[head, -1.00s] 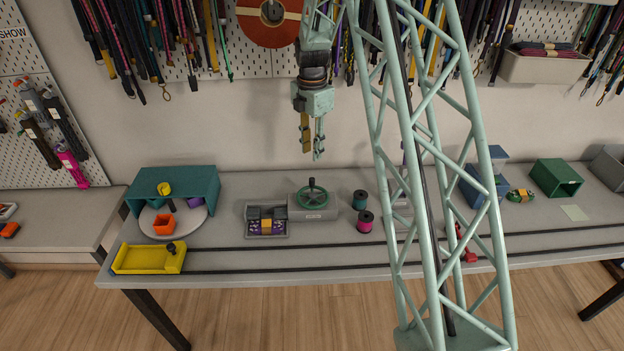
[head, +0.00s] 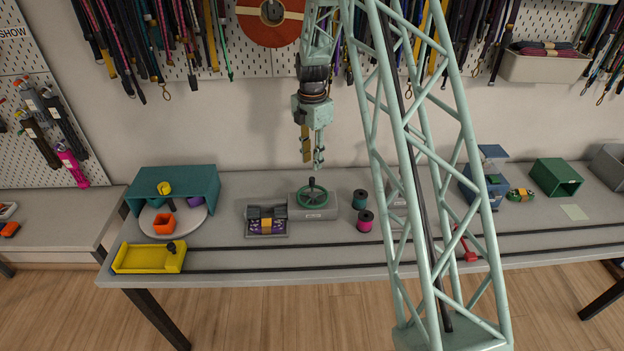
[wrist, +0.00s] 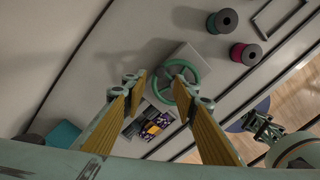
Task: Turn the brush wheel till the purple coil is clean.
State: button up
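The brush wheel is a green handwheel (head: 313,195) with a dark upright knob (head: 311,182), on a grey block on the table. It also shows in the wrist view (wrist: 178,82). Left of it, a grey tray (head: 247,234) holds dark brush rollers (head: 254,213) and a purple coil (head: 262,228) with an orange band. Dark specks show on the coil. My gripper (head: 313,163) hangs above the wheel, apart from it and empty. In the wrist view its two yellow-padded fingers (wrist: 153,84) stand apart, with the wheel visible beyond and between them.
A teal spool (head: 360,199) and a magenta spool (head: 365,222) stand right of the wheel. A teal shelter (head: 178,182) over a turntable and a yellow tray (head: 148,260) are at the left. Two dark rails run along the table front. My lattice column blocks part of the right side.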

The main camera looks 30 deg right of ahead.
aim_at(312, 178)
jog(key=shift+f, duration=4.55)
jog(key=c, duration=0.9)
